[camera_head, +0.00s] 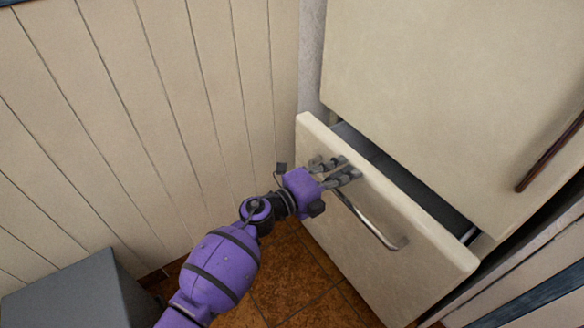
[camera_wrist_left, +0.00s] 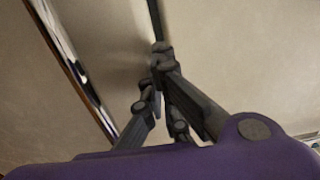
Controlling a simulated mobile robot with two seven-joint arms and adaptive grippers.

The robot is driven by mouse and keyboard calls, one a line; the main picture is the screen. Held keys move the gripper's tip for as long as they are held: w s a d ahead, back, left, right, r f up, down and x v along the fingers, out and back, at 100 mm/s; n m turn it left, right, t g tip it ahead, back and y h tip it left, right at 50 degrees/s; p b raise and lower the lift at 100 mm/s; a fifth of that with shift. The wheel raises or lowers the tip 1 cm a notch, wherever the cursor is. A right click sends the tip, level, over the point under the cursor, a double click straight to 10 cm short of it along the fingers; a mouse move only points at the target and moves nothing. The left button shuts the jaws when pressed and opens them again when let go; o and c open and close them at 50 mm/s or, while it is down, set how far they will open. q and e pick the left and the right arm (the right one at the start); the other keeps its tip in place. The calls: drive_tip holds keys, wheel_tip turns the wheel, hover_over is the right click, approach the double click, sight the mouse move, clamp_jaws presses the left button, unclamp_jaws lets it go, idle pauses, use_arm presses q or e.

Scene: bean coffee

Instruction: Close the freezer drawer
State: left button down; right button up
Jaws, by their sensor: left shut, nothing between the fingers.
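The freezer drawer (camera_head: 425,245) is partly pulled out below the cream upper door. A dark gap shows behind its cream front, and a curved metal handle (camera_head: 372,222) is fixed to that front. My left gripper (camera_head: 346,170) is at the drawer front's upper left part, just above the handle's left end. It is shut and empty, with its fingers at or against the front; I cannot tell whether they touch. In the left wrist view the gripper (camera_wrist_left: 155,80) points at a pale surface. My right gripper is not in view.
The upper fridge door (camera_head: 450,80) with a brown handle (camera_head: 550,153) is above the drawer. A plank wall (camera_head: 150,110) stands at the left. A grey box (camera_head: 75,290) is at the lower left. Tiled floor (camera_head: 290,275) shows below.

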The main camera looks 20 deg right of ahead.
sight(357, 163)
use_arm(q)
drive_tip(key=shift+b+x, duration=0.4)
drive_tip(key=shift+x, duration=1.8)
